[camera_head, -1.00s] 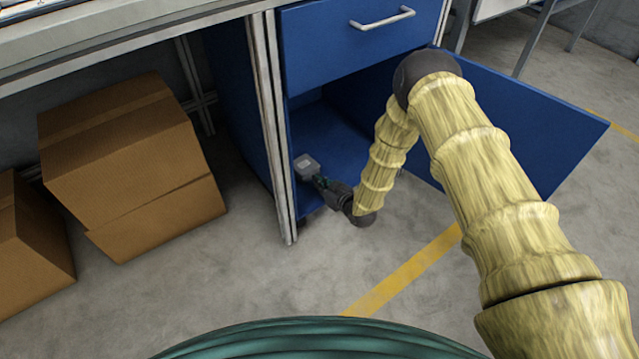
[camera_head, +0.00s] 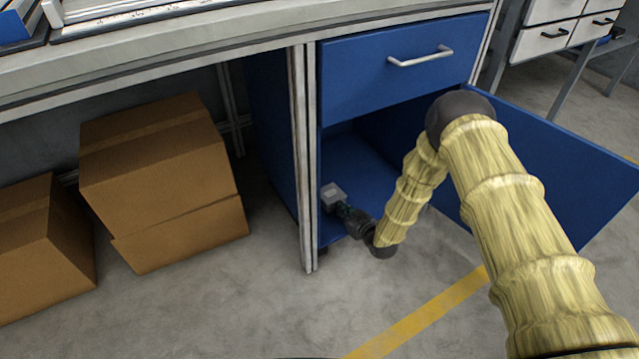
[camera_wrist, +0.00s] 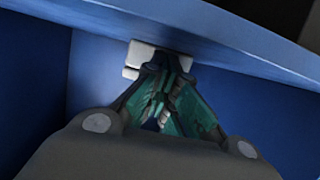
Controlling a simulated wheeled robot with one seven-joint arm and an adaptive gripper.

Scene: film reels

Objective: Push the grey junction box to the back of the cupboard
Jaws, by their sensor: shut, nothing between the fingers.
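The grey junction box (camera_head: 333,196) sits on the floor of the blue cupboard (camera_head: 370,165), near its left wall and toward the front. My gripper (camera_head: 345,210) is shut and empty, reaching in low through the open front, with its fingertips at the near side of the box. In the wrist view the pale box (camera_wrist: 150,55) shows just beyond the tips of my gripper (camera_wrist: 165,65), which partly hide it. I cannot tell whether the tips touch the box. The cupboard floor behind the box looks clear.
The cupboard's blue door (camera_head: 560,165) stands open to the right, behind my arm. A closed drawer (camera_head: 400,65) is above the opening. A grey post (camera_head: 302,160) stands at the left of the opening. Cardboard boxes (camera_head: 165,180) lie under the bench to the left.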

